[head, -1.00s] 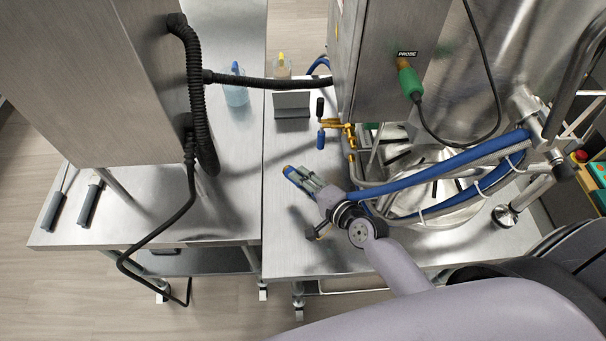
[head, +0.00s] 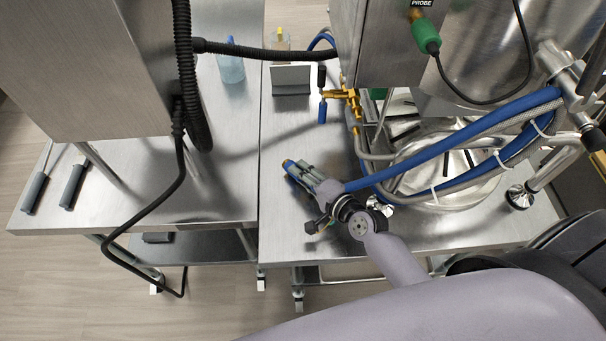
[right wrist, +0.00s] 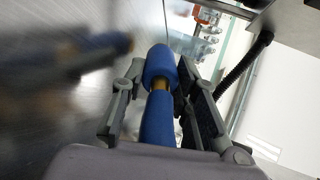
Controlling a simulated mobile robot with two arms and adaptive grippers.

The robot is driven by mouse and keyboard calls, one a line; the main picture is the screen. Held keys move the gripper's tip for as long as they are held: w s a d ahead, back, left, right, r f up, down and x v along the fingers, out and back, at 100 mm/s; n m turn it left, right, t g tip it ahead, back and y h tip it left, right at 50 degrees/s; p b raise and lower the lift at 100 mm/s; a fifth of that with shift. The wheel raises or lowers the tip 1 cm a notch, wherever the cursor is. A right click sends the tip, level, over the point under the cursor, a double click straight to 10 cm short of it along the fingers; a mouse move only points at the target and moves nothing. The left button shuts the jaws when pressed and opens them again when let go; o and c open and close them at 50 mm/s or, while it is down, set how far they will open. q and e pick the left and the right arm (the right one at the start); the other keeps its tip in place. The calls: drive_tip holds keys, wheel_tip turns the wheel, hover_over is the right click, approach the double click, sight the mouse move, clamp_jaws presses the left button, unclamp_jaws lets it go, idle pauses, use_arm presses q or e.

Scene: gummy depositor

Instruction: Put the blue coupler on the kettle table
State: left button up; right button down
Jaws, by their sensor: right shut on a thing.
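My right gripper (head: 303,174) is over the steel kettle table (head: 281,228), near its left edge. In the right wrist view my right gripper (right wrist: 160,88) is shut on the blue coupler (right wrist: 161,66), which has a brass band behind its blue head. In the head view the coupler's tip (head: 288,164) shows just beyond the fingers. A blue hose runs from it back toward the kettle. The coupler's reflection shows on the steel in the wrist view; whether it touches the table I cannot tell. My left gripper is not in view.
The kettle (head: 460,165) with its blue and braided hoses stands to the right. A brass valve (head: 345,98) with a blue handle is behind the gripper. A second steel table (head: 160,205) with two dark-handled tools is at left. Bare steel surrounds the gripper's left and front.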

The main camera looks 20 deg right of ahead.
drive_tip(key=c, duration=1.2)
unclamp_jaws()
drive_tip(key=shift+s, duration=0.15)
drive_tip(key=v, duration=1.1)
drive_tip(key=shift+s+d+r, duration=0.15)
drive_tip(key=shift+s+r, duration=0.15)
drive_tip(key=shift+s, duration=0.15)
drive_tip(key=v, duration=1.1)
drive_tip(key=shift+s+d+r, duration=0.15)
drive_tip(key=shift+s, duration=0.15)
drive_tip(key=shift+s, duration=0.1)
